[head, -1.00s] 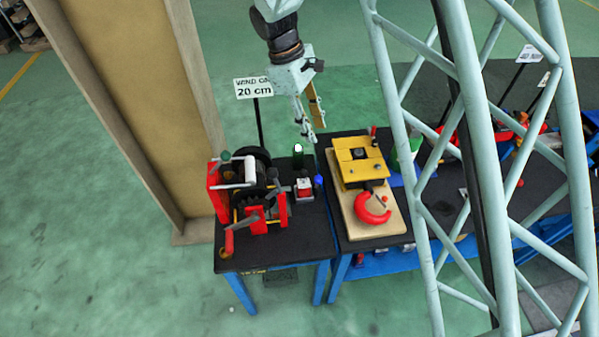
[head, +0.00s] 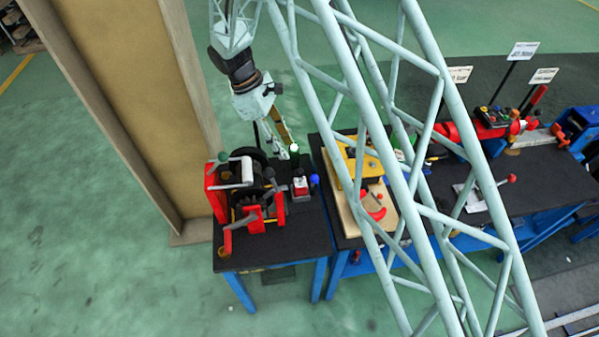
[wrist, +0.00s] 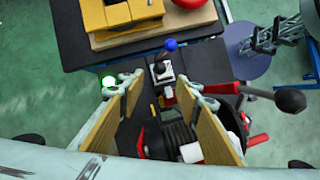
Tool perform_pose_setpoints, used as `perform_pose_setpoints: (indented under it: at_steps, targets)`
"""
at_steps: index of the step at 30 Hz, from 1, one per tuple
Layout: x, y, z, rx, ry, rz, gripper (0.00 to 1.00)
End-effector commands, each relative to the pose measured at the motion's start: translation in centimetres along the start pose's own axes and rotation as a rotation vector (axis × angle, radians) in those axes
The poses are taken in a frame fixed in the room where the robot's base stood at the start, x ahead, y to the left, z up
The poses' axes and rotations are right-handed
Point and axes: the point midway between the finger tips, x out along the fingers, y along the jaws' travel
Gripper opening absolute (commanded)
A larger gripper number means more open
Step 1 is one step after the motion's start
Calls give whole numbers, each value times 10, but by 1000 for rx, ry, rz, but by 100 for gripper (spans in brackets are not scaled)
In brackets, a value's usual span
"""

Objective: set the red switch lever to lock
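Several red parts show, and I cannot tell for sure which is the red switch lever. A lever with a red ball knob (head: 511,178) rises from a flat metal plate (head: 476,197) on the right bench. A small grey switch box with a red top (head: 300,187) stands on the left bench and also shows in the wrist view (wrist: 162,70). My gripper (head: 282,148) is above the back of the left bench, far from the ball-knobbed lever. In the wrist view its fingers (wrist: 160,98) are spread with nothing between them. The lock marking is not readable.
A red-framed winch (head: 250,200) stands beside the switch box, partly below my fingers in the wrist view. A blue knob (head: 314,180) and a dark green-topped post (head: 294,152) are close by. A yellow clamp block (head: 362,160) sits on the neighbouring bench. A tall board (head: 130,100) stands left.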

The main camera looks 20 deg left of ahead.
Motion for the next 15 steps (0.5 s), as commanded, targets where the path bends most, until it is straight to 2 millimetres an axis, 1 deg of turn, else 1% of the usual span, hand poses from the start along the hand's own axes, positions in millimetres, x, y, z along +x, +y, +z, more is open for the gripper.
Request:
perform_pose_setpoints:
  at_steps: [8,11,15]
  targets:
    - [9,0,0,1,-1,-1,31]
    - [17,0,1,1,-1,-1,31]
    - [32,0,1,1,-1,-2,31]
